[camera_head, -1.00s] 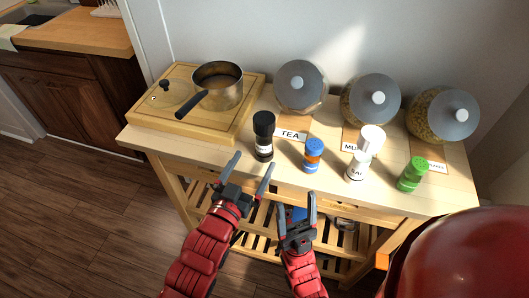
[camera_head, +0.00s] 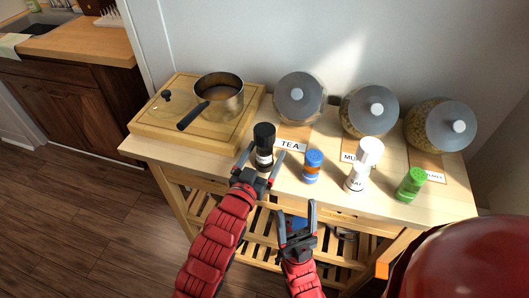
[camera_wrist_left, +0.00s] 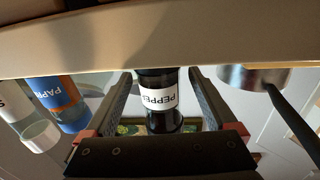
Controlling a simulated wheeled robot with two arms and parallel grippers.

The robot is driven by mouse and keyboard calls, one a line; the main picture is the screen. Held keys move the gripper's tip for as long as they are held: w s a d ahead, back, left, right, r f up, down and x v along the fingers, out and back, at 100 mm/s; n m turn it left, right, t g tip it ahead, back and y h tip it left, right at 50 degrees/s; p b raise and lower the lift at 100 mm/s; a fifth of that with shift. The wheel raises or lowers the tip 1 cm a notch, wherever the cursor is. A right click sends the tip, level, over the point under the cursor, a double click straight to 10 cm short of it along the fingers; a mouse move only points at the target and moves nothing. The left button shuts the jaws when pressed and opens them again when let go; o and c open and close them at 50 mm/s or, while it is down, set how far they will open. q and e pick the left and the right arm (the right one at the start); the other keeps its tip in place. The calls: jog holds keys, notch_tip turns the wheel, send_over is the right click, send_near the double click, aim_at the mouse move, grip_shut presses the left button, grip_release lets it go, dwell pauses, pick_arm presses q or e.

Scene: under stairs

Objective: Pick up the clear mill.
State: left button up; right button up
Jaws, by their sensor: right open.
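The mill with the black top (camera_head: 264,135) has a see-through lower body with dark contents and a white label. It stands upright near the front of the table. The left wrist view shows its PEPPER label (camera_wrist_left: 158,97) upside down. My left gripper (camera_head: 265,155) is open around the mill, one finger on each side. The left wrist view shows gaps between the fingers and the mill. My right gripper (camera_head: 298,212) is open and empty, lower, in front of the table edge.
A blue-capped paprika shaker (camera_head: 313,166), a white salt mill (camera_head: 356,178) and a green shaker (camera_head: 411,185) stand to the right. Large glass jars (camera_head: 300,97) line the wall behind. A pot (camera_head: 219,98) sits on a wooden board (camera_head: 150,124) at left.

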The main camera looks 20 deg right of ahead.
pick_arm(q)
grip_shut()
jog(key=shift+r, duration=0.1)
dwell(0.3)
